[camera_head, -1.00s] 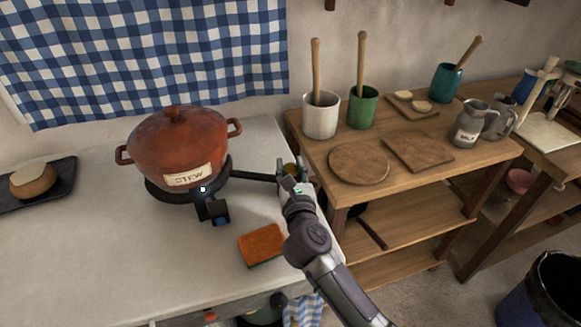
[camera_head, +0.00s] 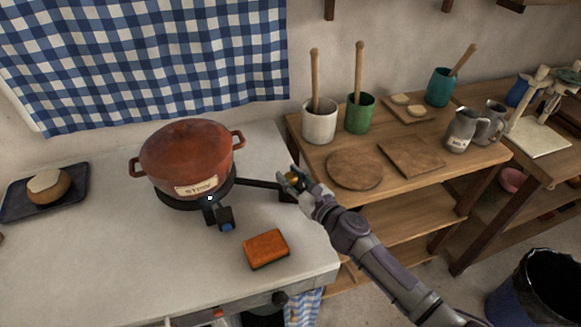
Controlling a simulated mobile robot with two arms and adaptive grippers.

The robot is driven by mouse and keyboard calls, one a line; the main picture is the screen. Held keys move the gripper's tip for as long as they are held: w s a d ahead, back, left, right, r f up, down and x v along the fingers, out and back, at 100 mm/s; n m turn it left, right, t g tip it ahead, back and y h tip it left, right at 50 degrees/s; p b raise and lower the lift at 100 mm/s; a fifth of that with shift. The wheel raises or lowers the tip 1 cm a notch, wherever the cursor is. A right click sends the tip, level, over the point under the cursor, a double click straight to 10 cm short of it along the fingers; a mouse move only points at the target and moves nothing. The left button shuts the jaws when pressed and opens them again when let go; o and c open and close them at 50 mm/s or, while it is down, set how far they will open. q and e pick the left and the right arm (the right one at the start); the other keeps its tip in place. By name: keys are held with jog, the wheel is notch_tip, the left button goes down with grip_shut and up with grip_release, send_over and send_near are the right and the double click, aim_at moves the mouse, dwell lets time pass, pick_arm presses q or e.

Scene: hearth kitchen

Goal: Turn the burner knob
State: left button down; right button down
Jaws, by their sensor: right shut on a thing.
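The red-brown stew pot (camera_head: 187,160) stands on a black burner (camera_head: 232,181) on the pale counter. A black arm runs right from the burner to a dark block (camera_head: 287,196) near the counter's right edge. A small brass-coloured knob (camera_head: 293,176) shows at that end. My right gripper (camera_head: 294,179) is at this knob and shut on it; the fingers hide part of it. A blue-ended black fitting (camera_head: 226,222) sticks out at the burner's front. My left gripper is not in view.
An orange sponge (camera_head: 266,247) lies on the counter in front of the burner. A dark tray (camera_head: 17,203) with a round loaf (camera_head: 48,186) is at the left. A wooden shelf table (camera_head: 320,158) with pots and boards stands at the right.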

jog(key=shift+w+d+f+n+g+y, duration=0.1)
jog(key=shift+n+g+y, duration=0.9)
jog(key=shift+g+y, duration=0.15)
jog(key=shift+f+n+g+y+b, duration=0.1)
jog(key=shift+n+g+y+b, duration=0.4)
jog(key=shift+g+y+b, duration=0.05)
jog(key=n+g+y+b, duration=0.1)
jog(key=g+b, duration=0.1)
jog(key=n+g+y+b, duration=0.1)
jog(key=n+g+b, duration=0.1)
jog(key=shift+f+n+g+y+b, duration=0.1)
jog(key=shift+n+g+y+b, duration=0.2)
jog(key=shift+g+y+b, duration=0.1)
jog(key=shift+r+n+g+y+b, duration=0.15)
jog(key=shift+n+g+b, duration=0.25)
jog(key=shift+g+b, duration=0.2)
jog(key=shift+r+n+g+y+b, duration=0.1)
jog(key=shift+n+g+y+b, duration=0.05)
jog(key=shift+n+g+b, duration=0.35)
jog(key=c, duration=0.7)
grip_release()
jog(key=shift+c, duration=0.2)
